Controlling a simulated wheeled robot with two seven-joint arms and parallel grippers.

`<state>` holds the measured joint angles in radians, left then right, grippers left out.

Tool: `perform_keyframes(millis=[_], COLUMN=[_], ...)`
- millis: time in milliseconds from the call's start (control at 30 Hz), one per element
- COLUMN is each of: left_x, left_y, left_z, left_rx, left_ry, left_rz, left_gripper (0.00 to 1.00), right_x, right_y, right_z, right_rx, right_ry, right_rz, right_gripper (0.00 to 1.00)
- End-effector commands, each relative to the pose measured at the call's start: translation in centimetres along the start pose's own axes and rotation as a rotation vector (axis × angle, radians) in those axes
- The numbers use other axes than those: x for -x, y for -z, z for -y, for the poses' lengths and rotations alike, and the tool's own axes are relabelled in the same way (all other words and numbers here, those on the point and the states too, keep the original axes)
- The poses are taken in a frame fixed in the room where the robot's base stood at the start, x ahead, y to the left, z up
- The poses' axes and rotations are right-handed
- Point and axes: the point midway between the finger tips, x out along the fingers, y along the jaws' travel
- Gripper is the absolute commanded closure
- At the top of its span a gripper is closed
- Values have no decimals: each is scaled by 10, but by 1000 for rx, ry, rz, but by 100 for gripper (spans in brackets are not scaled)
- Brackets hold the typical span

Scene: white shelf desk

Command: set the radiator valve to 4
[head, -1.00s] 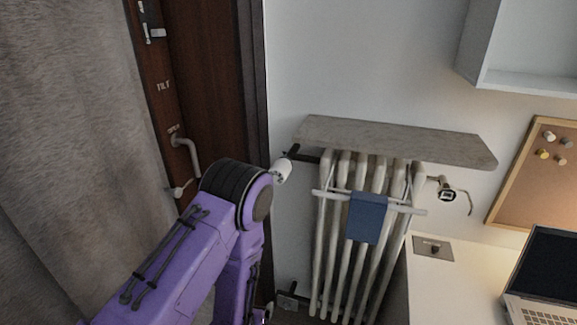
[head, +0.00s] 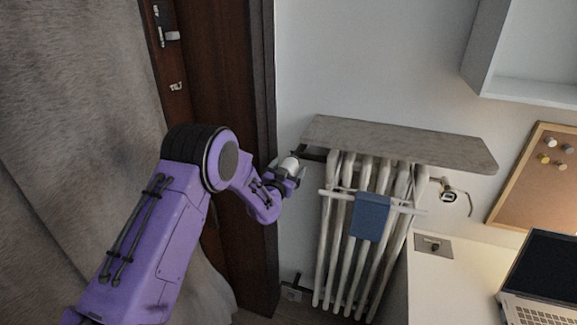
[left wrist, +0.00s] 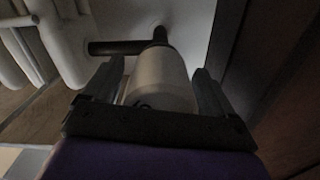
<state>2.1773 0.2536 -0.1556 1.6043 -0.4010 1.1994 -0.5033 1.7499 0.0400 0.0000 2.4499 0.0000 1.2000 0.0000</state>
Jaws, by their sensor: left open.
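The radiator valve (head: 290,164) is a white cylindrical knob at the upper left of the radiator, on a dark pipe. My left gripper (head: 287,172) is at the knob in the head view, partly covering it. In the left wrist view the knob (left wrist: 160,80) stands between the two dark fingers of my left gripper (left wrist: 158,88), one on each side. The fingers are open, and small gaps seem to show beside the knob. A dark mark shows low on the knob, but I cannot read a number. My right gripper is not in view.
The white radiator (head: 345,240) has a blue towel (head: 370,216) on a rail and a stone shelf (head: 400,143) above. A dark wooden door frame (head: 262,120) stands close to the left of the valve. The white desk (head: 440,285) with a laptop (head: 545,275) is at the right.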

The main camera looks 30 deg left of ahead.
Motion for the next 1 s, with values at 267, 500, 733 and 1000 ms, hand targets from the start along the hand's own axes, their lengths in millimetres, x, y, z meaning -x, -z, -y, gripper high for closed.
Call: perform_keyframes(millis=[267,500,733,1000], left_x=[-3,-3,-3,-3], left_y=[-1,-1,-1,-3], left_z=[0,0,0,0], left_rx=[1,1,21,154], left_ry=[0,0,0,1], left_rz=[1,1,1,0], left_gripper=[14,69,69,69], right_x=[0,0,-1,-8], right_y=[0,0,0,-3], right_z=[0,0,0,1], right_rx=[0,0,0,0], right_ry=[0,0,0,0], right_rz=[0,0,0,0], right_gripper=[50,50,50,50])
